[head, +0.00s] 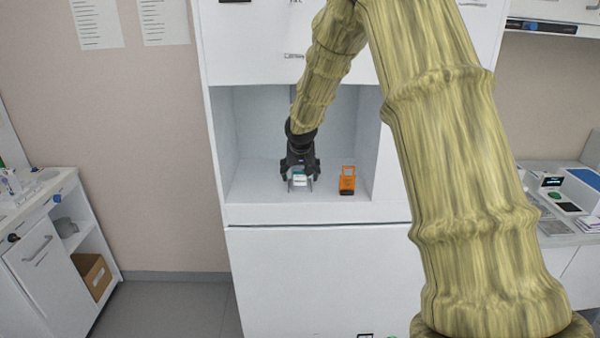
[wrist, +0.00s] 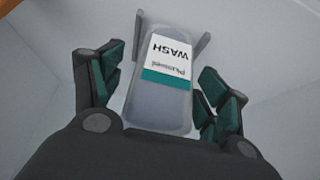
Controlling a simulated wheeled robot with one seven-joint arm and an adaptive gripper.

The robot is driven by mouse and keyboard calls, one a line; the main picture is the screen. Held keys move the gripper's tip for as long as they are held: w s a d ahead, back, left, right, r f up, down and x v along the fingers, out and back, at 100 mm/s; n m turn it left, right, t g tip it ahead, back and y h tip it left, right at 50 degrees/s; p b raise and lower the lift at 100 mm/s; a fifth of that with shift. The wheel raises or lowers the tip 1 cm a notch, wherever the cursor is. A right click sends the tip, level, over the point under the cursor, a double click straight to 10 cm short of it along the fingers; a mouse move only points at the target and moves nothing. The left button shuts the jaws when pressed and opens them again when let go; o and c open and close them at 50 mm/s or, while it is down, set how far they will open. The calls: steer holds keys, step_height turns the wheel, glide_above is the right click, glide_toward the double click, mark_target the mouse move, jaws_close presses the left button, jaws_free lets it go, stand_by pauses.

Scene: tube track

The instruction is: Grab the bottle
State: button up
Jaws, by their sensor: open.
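The bottle (wrist: 160,100) is translucent grey with a white and teal label reading "WASH". In the wrist view it lies between the two open fingers of my gripper (wrist: 160,95), with a gap visible on each side. In the head view my gripper (head: 300,176) points down inside the cabinet niche, and the bottle's label (head: 300,180) shows between the fingers. Most of the bottle is hidden by the gripper there. I cannot tell how high the fingertips are relative to it.
An orange object (head: 347,181) stands on the niche floor just right of my gripper. The niche (head: 255,180) has white side walls and a cabinet above. The niche floor left of the gripper is clear. Counters stand at far left (head: 40,205) and far right (head: 560,235).

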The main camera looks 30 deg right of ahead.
steer(key=c, duration=1.3)
steer(key=shift+o, duration=0.2)
steer(key=shift+r, duration=0.1)
